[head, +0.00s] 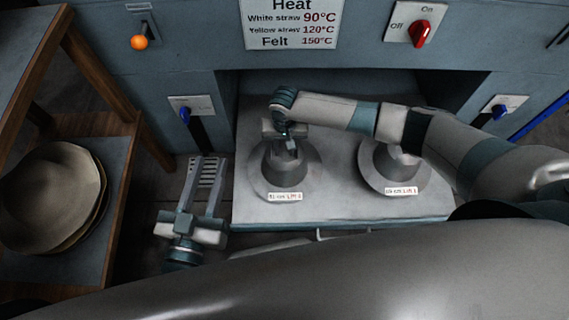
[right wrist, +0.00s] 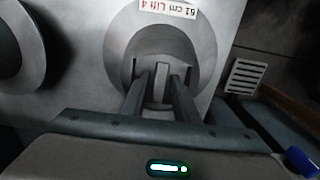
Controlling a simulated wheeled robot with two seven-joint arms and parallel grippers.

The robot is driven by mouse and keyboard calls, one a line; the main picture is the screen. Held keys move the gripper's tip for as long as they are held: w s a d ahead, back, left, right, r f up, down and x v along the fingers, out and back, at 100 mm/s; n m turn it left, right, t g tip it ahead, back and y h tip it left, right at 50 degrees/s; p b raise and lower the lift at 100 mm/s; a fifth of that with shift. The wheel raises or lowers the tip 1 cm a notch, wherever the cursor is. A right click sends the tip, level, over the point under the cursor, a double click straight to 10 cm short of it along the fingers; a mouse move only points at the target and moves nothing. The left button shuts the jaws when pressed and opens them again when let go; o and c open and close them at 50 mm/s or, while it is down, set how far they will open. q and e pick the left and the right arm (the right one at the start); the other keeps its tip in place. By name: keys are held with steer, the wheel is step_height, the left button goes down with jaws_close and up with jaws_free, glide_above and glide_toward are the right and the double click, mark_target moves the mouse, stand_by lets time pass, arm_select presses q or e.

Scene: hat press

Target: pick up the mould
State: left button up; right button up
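Two grey metal moulds with brims sit on the press bed. The right mould (head: 385,178) also has a label, too small to read surely. My right gripper (head: 283,150) is over the left mould, pointing down. In the right wrist view its fingers (right wrist: 160,88) stand either side of the mould's upright handle (right wrist: 161,82), with gaps seeming to show. My left gripper (head: 204,172) is open and empty, left of the bed.
The press bed (head: 330,208) lies in a recess of the blue-grey machine. A red switch (head: 420,34), orange knob (head: 139,42) and blue levers (head: 184,114) are on its front. A wooden shelf at left holds hats (head: 50,195). My right arm crosses above the right mould.

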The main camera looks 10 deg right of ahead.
jaws_close()
stand_by(1.1)
steer(key=shift+w, duration=0.1)
